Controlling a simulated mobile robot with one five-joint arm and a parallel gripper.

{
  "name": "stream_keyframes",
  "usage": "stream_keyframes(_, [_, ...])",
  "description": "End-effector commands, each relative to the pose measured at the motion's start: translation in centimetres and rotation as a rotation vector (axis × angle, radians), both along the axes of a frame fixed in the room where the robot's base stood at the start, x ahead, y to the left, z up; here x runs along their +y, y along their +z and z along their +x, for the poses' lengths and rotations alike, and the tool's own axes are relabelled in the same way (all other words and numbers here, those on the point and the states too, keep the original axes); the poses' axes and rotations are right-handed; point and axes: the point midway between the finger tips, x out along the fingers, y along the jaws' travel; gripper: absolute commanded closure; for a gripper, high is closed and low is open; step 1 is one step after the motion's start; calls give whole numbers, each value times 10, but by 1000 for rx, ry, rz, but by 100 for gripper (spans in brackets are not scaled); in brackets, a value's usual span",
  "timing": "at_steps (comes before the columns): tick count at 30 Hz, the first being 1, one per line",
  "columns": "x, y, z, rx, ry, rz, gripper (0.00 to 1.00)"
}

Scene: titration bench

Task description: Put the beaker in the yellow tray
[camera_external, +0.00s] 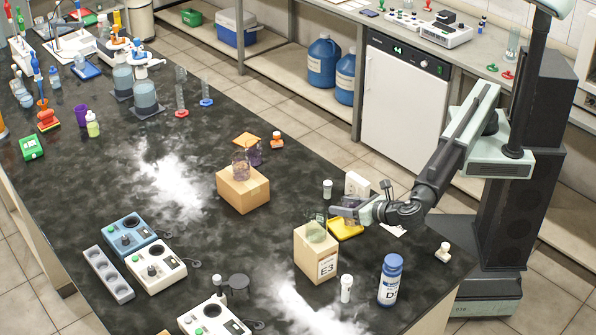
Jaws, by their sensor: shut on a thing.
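A clear, greenish beaker (316,231) is at the top of the cardboard box marked E3 (305,256). I cannot tell whether it rests on the box or hangs just above it. My gripper (328,213) reaches in from the right and is shut on the beaker near its rim. The yellow tray (346,232) lies on the dark bench just behind and to the right of the box. My gripper and wrist cover part of the tray.
Another cardboard box (243,192) with a glass beaker (241,165) on top stands to the left. A blue-capped bottle (390,281) and a small white bottle (346,288) stand in front. A white box (357,184) stands behind my gripper.

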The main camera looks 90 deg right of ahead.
Motion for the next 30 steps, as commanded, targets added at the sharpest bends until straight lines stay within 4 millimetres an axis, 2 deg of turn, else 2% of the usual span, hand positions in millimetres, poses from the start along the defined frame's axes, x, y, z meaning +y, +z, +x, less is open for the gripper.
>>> stream_keyframes(1, [0, 23, 0, 0, 0, 0, 98])
stream_keyframes(3, [0, 38, 0, 0, 0, 0, 98])
stream_keyframes(6, [0, 57, 0, -1, 0, -1, 98])
stream_keyframes(9, [0, 66, 0, -1, 0, -1, 98])
stream_keyframes(15, [4, 71, 3, -14, 31, -29, 98])
stream_keyframes(18, [6, 80, 14, -53, 176, -74, 98])
stream_keyframes(21, [5, 73, 19, -110, 332, -118, 98])
stream_keyframes(24, [0, 63, 18, -156, 415, -153, 98])
stream_keyframes(30, [-2, 66, 19, -187, 415, -195, 98])
